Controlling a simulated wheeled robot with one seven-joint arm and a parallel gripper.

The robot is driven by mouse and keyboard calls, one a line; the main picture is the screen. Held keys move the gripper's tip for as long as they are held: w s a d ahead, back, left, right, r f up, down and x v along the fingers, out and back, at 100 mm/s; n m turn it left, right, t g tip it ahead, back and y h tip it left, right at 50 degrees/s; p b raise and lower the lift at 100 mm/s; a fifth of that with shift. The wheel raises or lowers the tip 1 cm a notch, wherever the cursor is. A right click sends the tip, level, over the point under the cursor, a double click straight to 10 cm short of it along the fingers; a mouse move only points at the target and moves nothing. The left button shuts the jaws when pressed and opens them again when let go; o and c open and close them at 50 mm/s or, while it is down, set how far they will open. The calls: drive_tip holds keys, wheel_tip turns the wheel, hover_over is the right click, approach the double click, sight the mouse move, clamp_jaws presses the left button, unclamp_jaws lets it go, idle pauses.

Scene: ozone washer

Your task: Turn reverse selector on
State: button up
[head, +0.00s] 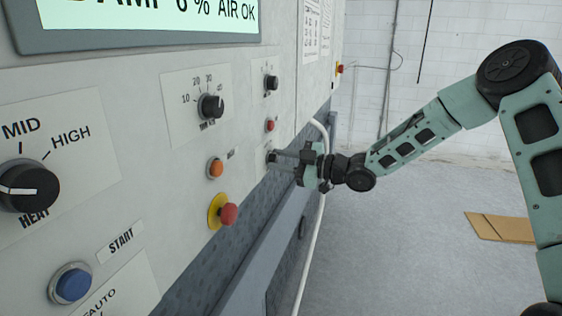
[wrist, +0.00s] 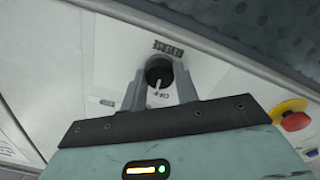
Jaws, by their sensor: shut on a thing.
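The reverse selector is a small black knob (wrist: 158,70) with a white pointer, on a white plate in the wrist view. The plate appears upside down there, with a "REVERSE" label and an "OFF" label. The pointer lies on the side of the "OFF" label. My gripper (head: 274,160) reaches the panel from the right in the head view. Its two fingers sit on either side of the knob and are shut on it. In the head view the fingers hide most of the knob.
A red mushroom button on a yellow base (head: 228,214) is below left of my gripper. An orange button (head: 215,168), a small red button (head: 270,126) and a black selector (head: 271,83) are nearby. A white pipe (head: 318,225) runs beside the panel. Floor to the right is mostly free.

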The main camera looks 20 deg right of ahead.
drive_tip(key=m+p, duration=0.1)
drive_tip(key=m, duration=0.4)
idle(0.8)
drive_tip(key=o, duration=1)
drive_tip(key=shift+c, duration=0.2)
drive_tip(key=shift+d, duration=0.1)
drive_tip(key=b+v, duration=0.5)
drive_tip(key=v, duration=1.2)
drive_tip(key=shift+s+r+b, duration=0.15)
drive_tip(key=shift+b, duration=0.2)
drive_tip(key=shift+d, duration=0.1)
